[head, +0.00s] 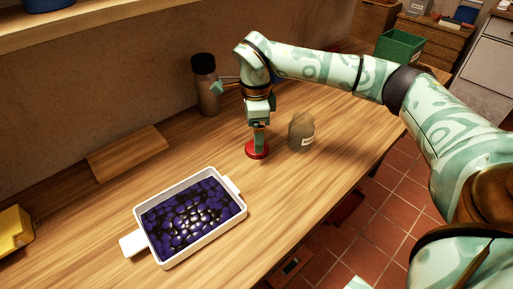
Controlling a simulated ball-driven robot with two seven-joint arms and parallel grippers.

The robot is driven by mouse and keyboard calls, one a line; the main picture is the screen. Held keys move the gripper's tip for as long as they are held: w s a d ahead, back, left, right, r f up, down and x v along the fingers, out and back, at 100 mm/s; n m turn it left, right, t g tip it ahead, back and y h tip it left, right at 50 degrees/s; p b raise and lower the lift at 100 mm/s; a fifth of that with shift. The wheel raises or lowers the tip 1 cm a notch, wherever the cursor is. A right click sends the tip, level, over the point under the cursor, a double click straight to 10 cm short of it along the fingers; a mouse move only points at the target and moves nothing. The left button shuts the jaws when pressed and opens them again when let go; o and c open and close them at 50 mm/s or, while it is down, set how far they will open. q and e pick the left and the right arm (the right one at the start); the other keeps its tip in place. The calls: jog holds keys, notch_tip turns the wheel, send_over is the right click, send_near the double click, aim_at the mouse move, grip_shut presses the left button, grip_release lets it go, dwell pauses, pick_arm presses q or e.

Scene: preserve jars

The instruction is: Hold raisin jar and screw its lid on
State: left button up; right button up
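The raisin jar (302,134) stands upright on the wooden table, a clear greyish jar with a pale label and no lid on top. A red round lid (252,154) is to the left of the jar, apart from it. My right gripper (258,144) points straight down over the lid, its fingertips overlapping the lid in the picture. The fingers line up from this side, so I cannot tell whether they grip the lid or whether it rests on the table. My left gripper is not in view.
A white tray (206,254) of dark blue fruit stands at the front. A dark-topped bottle (205,88) and a wooden board (128,152) are near the wall. A yellow object (14,232) is at far left. A green bin (400,46) is at the back.

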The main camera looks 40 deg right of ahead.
jog(key=f+b, duration=0.1)
jog(key=f, duration=0.2)
jog(key=shift+d+f+b, duration=0.2)
jog(key=shift+b, duration=0.2)
jog(key=shift+f+b, duration=0.35)
jog(key=shift+f, duration=0.55)
jog(key=shift+r, duration=0.2)
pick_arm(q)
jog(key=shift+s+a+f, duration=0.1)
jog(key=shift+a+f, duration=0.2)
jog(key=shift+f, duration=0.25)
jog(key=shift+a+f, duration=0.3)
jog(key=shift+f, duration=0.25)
pick_arm(e)
jog(key=c, duration=1.1)
